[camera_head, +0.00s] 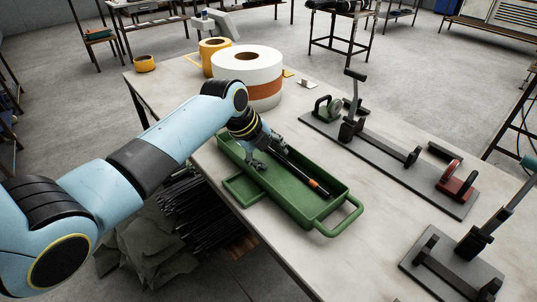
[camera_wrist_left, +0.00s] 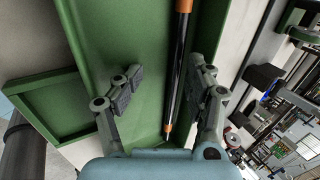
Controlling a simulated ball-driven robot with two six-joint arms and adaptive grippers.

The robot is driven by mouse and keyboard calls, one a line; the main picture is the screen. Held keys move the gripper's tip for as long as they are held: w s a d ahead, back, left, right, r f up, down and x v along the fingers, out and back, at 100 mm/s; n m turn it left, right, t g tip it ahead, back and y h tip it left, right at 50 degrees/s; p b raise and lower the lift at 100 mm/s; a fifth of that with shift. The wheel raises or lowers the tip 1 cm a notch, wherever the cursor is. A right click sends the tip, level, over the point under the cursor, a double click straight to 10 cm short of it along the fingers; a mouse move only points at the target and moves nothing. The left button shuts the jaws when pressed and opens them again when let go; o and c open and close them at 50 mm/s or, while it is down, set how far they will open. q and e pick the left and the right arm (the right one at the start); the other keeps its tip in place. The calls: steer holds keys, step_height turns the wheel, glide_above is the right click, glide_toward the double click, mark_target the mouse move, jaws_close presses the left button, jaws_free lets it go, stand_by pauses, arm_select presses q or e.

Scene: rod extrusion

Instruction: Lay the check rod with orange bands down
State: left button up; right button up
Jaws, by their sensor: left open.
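The check rod (camera_head: 300,174) is black with orange bands and lies lengthwise in the long green tray (camera_head: 327,214) on the table. In the left wrist view the rod (camera_wrist_left: 178,70) shows an orange band near the top and another lower down. My left gripper (camera_head: 267,155) is over the tray at the rod's far end. In the left wrist view its fingers (camera_wrist_left: 165,92) are apart, with the rod between them, nearer the right finger and not visibly gripped. Whether the rod touches that finger, I cannot tell. My right gripper is not in view.
A large white roll with an orange stripe (camera_head: 248,74) and a yellow roll (camera_head: 212,50) stand behind the tray. To the right are a grey clamp fixture (camera_head: 385,155) with a red block (camera_head: 457,180) and another fixture (camera_head: 455,262). Bare table lies between tray and fixtures.

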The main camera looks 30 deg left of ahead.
arm_select(q)
steer(key=o, duration=0.5)
steer(key=shift+s+f, duration=0.2)
steer(key=shift+f, duration=0.05)
steer(key=v, duration=0.8)
steer(key=shift+w+r, duration=0.2)
steer(key=shift+r, duration=0.05)
